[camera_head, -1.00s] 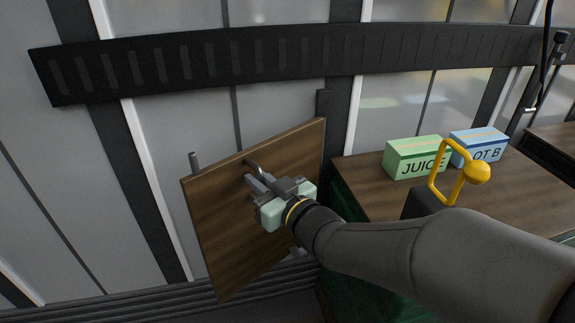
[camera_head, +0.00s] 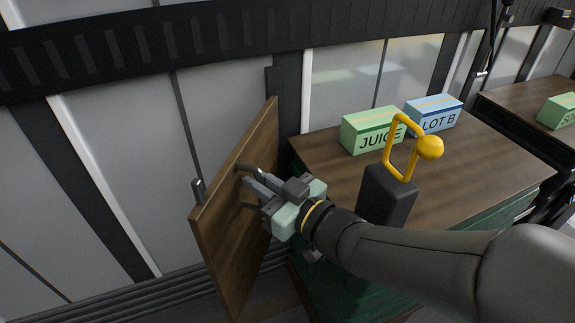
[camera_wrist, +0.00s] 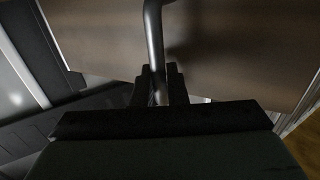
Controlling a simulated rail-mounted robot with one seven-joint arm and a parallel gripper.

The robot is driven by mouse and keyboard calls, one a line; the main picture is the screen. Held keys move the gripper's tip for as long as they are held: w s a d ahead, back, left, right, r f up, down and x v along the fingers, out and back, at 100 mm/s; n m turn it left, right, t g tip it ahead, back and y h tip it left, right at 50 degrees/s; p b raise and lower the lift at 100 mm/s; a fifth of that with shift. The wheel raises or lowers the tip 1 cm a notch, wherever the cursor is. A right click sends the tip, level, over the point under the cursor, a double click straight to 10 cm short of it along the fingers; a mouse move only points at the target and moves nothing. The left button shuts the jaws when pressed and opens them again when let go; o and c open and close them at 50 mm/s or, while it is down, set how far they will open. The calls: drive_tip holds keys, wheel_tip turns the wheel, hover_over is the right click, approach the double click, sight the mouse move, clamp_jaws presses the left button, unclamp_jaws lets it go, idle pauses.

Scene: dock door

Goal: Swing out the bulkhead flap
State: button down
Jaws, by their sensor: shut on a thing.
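The bulkhead flap (camera_head: 235,215) is a brown wooden panel standing upright, seen at a steep angle in the head view. Its hinge side appears to be by the dark post at its upper right. A grey bar handle (camera_head: 246,169) is fixed to its face; the handle also shows in the wrist view (camera_wrist: 153,35). My gripper (camera_head: 252,192) is at the flap's face, with its fingers closed around the handle. In the wrist view the fingers (camera_wrist: 158,88) pinch the bar. Part of the handle is hidden by the gripper.
A green box marked JUICE (camera_head: 372,130) and a blue box marked LOT B (camera_head: 433,113) stand on a wooden-topped counter (camera_head: 480,165) to the right. A yellow looped handle with a ball (camera_head: 429,147) rises from a dark block near my arm. A ribbed black rail (camera_head: 150,45) crosses the wall above.

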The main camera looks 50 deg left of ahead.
drive_tip(key=shift+w, duration=0.2)
drive_tip(key=c, duration=1.5)
unclamp_jaws()
drive_tip(key=shift+w, duration=0.1)
drive_tip(key=shift+c, duration=0.2)
drive_tip(key=w+d+b, duration=0.2)
drive_tip(key=d+b, duration=0.2)
drive_tip(key=d, duration=1.3)
drive_tip(key=shift+d, duration=0.1)
